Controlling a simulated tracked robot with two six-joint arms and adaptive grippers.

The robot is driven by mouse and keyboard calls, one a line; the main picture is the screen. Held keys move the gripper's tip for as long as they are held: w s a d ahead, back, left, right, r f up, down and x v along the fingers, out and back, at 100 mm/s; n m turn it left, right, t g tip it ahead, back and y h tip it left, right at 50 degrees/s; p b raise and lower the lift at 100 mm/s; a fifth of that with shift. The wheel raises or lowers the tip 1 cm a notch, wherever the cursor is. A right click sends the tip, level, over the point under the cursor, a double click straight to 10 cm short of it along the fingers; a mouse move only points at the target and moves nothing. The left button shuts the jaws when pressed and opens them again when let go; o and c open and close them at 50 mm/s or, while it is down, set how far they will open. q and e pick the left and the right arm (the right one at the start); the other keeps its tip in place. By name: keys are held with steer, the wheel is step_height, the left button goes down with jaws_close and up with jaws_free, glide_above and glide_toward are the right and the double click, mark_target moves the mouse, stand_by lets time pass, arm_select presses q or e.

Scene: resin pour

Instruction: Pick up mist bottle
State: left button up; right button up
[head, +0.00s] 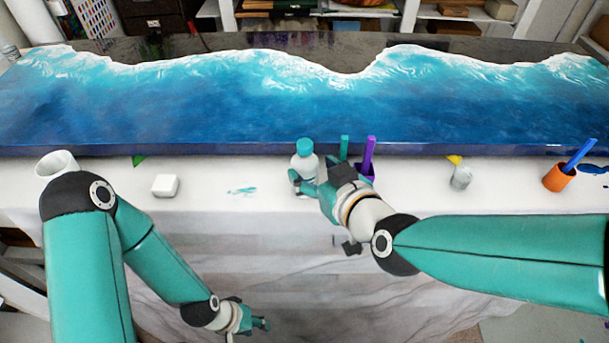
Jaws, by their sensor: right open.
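The mist bottle (304,162), white with a teal cap, stands upright on the white-covered table in front of the blue resin panel. My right gripper (303,184) is open at the bottle's lower part, coming in from the right. Its fingers overlap the bottle's base in the picture; whether they touch it I cannot tell. My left gripper (262,324) hangs low in front of the table, away from the bottle. It is small and angled, and its opening is unclear.
A purple cup (366,173) with sticks stands close right of the bottle, partly behind my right gripper. A small grey container (461,177) and an orange cup (559,178) stand further right. A white block (165,186) and white cup (56,163) are left.

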steer(key=shift+f+x, duration=0.2)
steer(key=shift+x, duration=1.1)
steer(key=shift+f+x, duration=0.25)
steer(key=shift+x, duration=1.05)
steer(key=shift+s+d, duration=0.15)
steer(key=c, duration=1.1)
steer(key=shift+r, duration=0.1)
jaws_close()
steer(key=shift+r, duration=0.1)
